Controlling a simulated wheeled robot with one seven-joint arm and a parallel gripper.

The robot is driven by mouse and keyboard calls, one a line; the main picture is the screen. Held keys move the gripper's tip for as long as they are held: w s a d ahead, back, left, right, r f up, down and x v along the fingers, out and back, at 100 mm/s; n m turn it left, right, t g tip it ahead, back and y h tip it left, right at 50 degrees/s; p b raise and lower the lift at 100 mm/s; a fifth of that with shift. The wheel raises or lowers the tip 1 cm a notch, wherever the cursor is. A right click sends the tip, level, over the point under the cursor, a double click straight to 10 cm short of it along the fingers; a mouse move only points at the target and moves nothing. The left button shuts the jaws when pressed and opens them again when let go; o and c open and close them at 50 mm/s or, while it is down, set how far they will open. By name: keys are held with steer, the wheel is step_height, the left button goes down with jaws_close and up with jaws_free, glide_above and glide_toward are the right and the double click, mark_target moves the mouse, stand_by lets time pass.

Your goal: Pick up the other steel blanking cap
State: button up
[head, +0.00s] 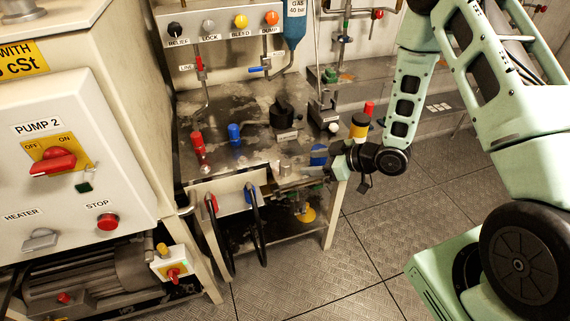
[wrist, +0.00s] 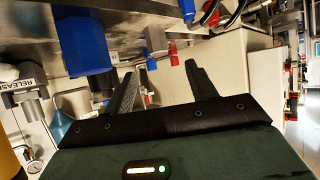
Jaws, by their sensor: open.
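A small steel cylinder (head: 285,167), which looks like a steel blanking cap, stands upright on the front part of the worn steel bench (head: 262,148). My gripper (head: 291,179) reaches in from the right at the bench's front edge, its fingers pointing left. It is open, and its fingertips are close to the cylinder; I cannot tell if they touch it. In the wrist view my gripper (wrist: 160,72) shows two spread dark fingers with nothing clearly held between them. I cannot make out the cap in that view.
A blue fitting (head: 318,155) stands right beside my gripper and looms large in the wrist view (wrist: 82,40). Black hoses (head: 259,225) hang in front. Floor (head: 345,280) is clear.

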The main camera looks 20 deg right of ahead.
mark_target(288, 163)
steer(key=p+x, duration=0.3)
steer(key=x, duration=0.7)
steer(key=shift+w, duration=0.15)
steer(key=c, duration=1.1)
